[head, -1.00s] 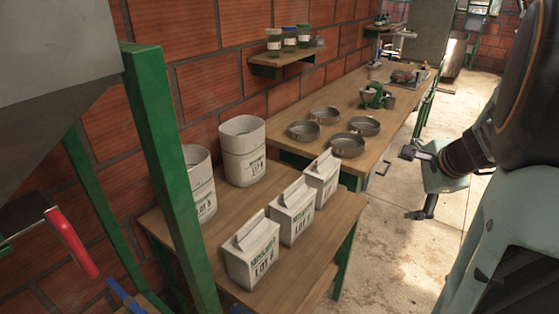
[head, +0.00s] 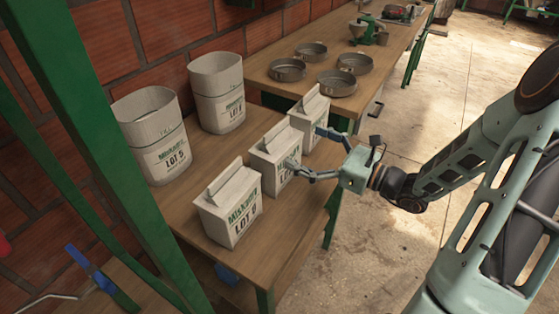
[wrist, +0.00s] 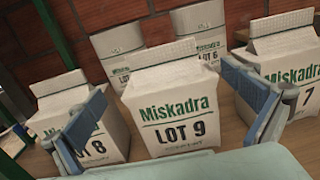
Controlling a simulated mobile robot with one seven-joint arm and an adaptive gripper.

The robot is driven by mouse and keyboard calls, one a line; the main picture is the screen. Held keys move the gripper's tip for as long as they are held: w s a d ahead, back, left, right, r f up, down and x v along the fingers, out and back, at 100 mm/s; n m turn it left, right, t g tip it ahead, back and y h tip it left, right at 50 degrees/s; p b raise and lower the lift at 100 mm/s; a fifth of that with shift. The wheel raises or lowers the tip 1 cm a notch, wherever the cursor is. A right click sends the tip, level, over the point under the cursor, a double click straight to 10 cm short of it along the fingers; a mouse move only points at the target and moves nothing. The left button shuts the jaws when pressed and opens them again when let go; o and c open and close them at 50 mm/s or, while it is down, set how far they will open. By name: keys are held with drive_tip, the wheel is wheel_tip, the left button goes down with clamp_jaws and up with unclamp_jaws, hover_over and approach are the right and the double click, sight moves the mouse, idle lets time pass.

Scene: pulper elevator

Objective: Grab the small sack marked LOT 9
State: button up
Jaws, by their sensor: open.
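The small white sack marked LOT 9 (wrist: 172,112) stands upright in the centre of the wrist view, its folded top facing up. In the head view it is the middle sack (head: 268,160) of three along the table's front. My gripper (head: 304,146) is open and empty, with its fingers pointing at this sack. In the wrist view the blue fingers (wrist: 164,78) show left and right of it; I cannot tell whether they touch it. The LOT 8 sack (wrist: 90,125) stands to its left and the LOT 7 sack (wrist: 292,80) to its right.
Two larger open-topped sacks stand behind, one marked LOT 5 (head: 160,150) and one marked LOT 6 (wrist: 208,60). All stand on a wooden table (head: 190,215) against a brick wall. A green post (head: 115,150) rises at left. Round metal pans (head: 337,83) sit on the farther bench.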

sight(278, 133)
drive_tip(key=b+x, duration=0.1)
drive_tip(key=x, duration=0.7)
drive_tip(key=shift+w+a, duration=0.1)
drive_tip(key=shift+w, duration=0.25)
drive_tip(key=c, duration=2.2)
